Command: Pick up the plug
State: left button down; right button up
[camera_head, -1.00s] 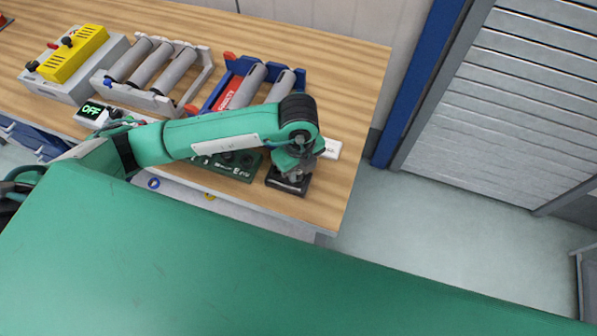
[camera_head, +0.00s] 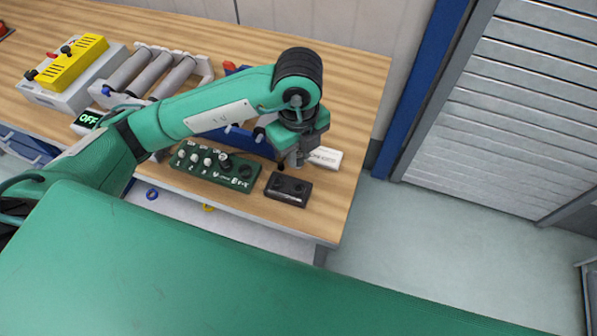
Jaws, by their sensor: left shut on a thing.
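My left gripper (camera_head: 293,160) hangs fingers down above the back edge of a small black box (camera_head: 288,190) at the table's front right. The gripper is shut on the plug. The plug is small and mostly hidden by the fingers and the wrist, so its shape cannot be made out. The black box has dark round spots on its top and lies flat on the table. My right gripper is not in view.
A green control panel with knobs (camera_head: 215,168) lies left of the black box. A white block (camera_head: 325,157) is right of the gripper. Roller stands (camera_head: 150,75) and a yellow-topped box (camera_head: 72,60) stand behind. The wooden table (camera_head: 350,80) is clear at the right.

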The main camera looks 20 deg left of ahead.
aim_at(298, 154)
pick_arm(q)
notch_tip(298, 154, up, 9)
jog(key=shift+r, duration=0.15)
dwell(0.8)
